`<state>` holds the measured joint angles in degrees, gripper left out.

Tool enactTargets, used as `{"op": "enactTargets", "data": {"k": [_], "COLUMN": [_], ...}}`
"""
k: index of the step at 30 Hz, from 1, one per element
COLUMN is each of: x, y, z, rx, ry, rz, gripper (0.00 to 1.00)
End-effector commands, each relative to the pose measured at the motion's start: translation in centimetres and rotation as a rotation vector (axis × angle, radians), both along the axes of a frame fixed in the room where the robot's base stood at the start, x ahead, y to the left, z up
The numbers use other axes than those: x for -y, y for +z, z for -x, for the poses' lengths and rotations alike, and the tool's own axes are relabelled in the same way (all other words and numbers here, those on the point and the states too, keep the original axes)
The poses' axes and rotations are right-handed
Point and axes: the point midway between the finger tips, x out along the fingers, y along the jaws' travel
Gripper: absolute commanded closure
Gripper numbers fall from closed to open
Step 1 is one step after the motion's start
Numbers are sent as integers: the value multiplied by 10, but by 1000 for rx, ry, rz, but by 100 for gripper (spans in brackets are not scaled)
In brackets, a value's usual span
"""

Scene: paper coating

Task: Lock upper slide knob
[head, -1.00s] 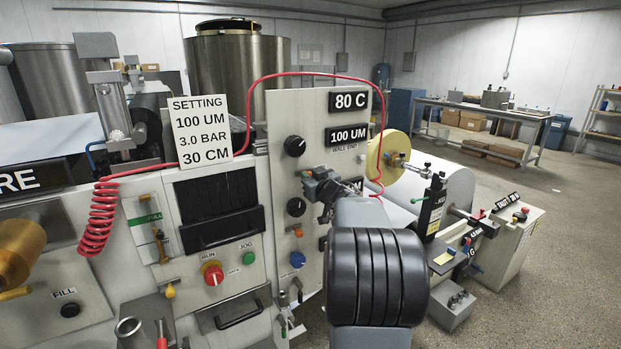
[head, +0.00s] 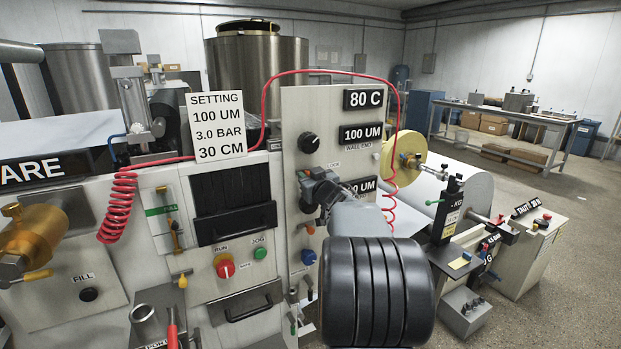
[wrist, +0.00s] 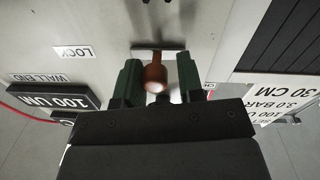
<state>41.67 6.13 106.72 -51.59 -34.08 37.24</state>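An orange-brown knob (wrist: 155,76) stands out from the pale panel in the wrist view, beside a white LOCK label (wrist: 73,52). My gripper (wrist: 159,78) is open. In the head view my gripper (head: 303,181) is at the pale control panel (head: 340,108), just left of the LOCK label (head: 333,164), and hides the knob there. A second small orange knob (head: 311,229) shows lower on the panel.
A black dial (head: 309,142) sits above my gripper and another, partly covered, just below it. A red coiled hose (head: 118,208) loops over the panel and hangs down right of my gripper. A yellow roll (head: 409,158) stands behind on the right.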

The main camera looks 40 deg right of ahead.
Motion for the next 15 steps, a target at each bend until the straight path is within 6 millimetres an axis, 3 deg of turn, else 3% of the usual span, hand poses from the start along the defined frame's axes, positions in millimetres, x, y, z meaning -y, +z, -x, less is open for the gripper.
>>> {"op": "enactTargets", "data": {"k": [5, 15], "x": [1, 1], "y": [0, 0], "z": [0, 6], "rx": [1, 1], "ry": [-1, -4], "rz": [0, 0], "gripper": [50, 49]}}
